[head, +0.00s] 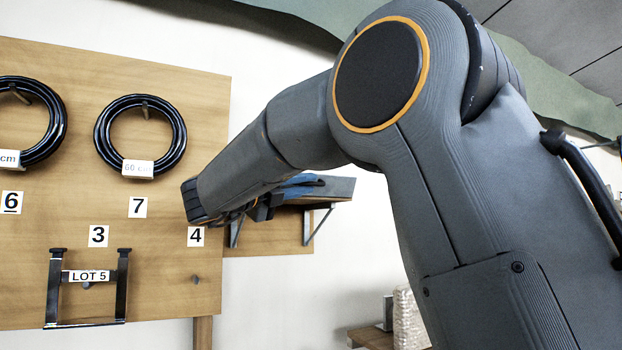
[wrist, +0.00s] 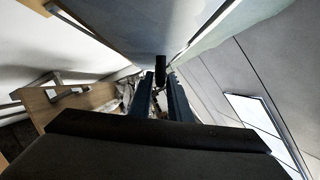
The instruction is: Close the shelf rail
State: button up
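The grey shelf (head: 338,188) is fixed on metal brackets to the right of the board in the head view. In the wrist view a broad pale shelf surface (wrist: 130,22) fills the upper middle. A thin light bar (wrist: 212,25) runs along its edge and looks like the shelf rail. My gripper (wrist: 161,82) has two blue fingers, spaced apart, pointing at the shelf. A short black cylindrical piece (wrist: 160,67) shows between or just beyond the fingertips. Contact with it cannot be made out. In the head view my arm hides most of the gripper (head: 298,184), which is at the shelf's left part.
A wooden board (head: 190,110) at left carries black hose loops (head: 140,104), number labels and a black bracket marked LOT 5 (head: 88,277). Metal shelf brackets (head: 308,226) hang below the shelf. A small wooden surface (head: 372,337) with items stands low at right.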

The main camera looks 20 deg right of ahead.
aim_at(321, 177)
jog(key=shift+p+x, duration=0.3)
jog(key=shift+x, duration=0.95)
grip_shut()
jog(key=shift+w+r+n+y+p, duration=0.2)
jog(key=shift+r+n+p, duration=0.15)
jog(key=shift+n+p, duration=0.3)
jog(key=shift+w+r+n+y+p, duration=0.1)
jog(key=shift+r+n+y+p, duration=0.1)
jog(key=shift+r+n+p, duration=0.35)
jog(key=n+p, duration=0.1)
jog(key=w+n+y+p, duration=0.1)
jog(key=shift+a+r+n, duration=0.15)
jog(key=shift+n, duration=0.25)
